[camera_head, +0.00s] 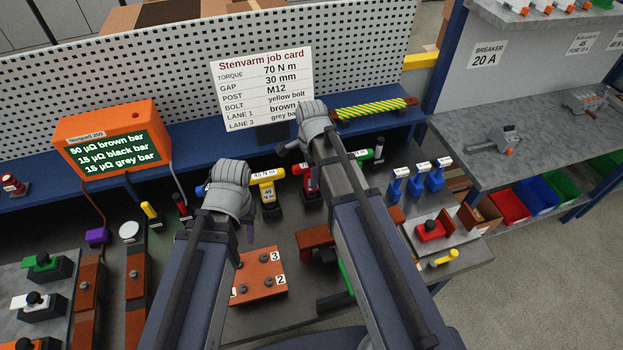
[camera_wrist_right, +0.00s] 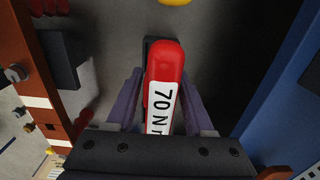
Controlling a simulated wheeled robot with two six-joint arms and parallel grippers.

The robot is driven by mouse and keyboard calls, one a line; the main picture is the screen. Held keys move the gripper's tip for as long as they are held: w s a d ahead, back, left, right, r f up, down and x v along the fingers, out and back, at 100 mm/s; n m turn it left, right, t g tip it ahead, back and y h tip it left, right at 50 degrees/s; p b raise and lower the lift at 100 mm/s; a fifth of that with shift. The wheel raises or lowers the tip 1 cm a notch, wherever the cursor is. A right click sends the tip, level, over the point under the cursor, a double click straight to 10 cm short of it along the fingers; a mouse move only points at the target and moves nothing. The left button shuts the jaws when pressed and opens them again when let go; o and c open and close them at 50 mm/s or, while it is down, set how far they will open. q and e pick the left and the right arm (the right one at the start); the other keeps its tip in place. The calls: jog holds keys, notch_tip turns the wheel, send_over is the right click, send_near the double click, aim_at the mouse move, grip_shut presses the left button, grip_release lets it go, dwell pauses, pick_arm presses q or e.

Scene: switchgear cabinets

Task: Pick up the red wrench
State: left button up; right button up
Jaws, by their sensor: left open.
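The red wrench (camera_head: 312,184) stands on the bench, partly hidden behind my right arm in the head view. In the right wrist view the red wrench (camera_wrist_right: 166,62) shows its rounded red end and a white "70 N m" label. My right gripper (camera_wrist_right: 162,74) has one finger on each side of it, very close; I cannot tell whether they touch it. My left gripper (camera_head: 230,205) is over the bench, left of a yellow wrench (camera_head: 267,187); its jaws are mostly hidden by its wrist.
A job card (camera_head: 262,88) stands at the back. An orange meter (camera_head: 112,140) is at the left. An orange-brown block with numbered posts (camera_head: 262,275) lies near the front. Several blue tools (camera_head: 416,184) stand at the right.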

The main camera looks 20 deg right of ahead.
grip_shut()
dwell(1.0)
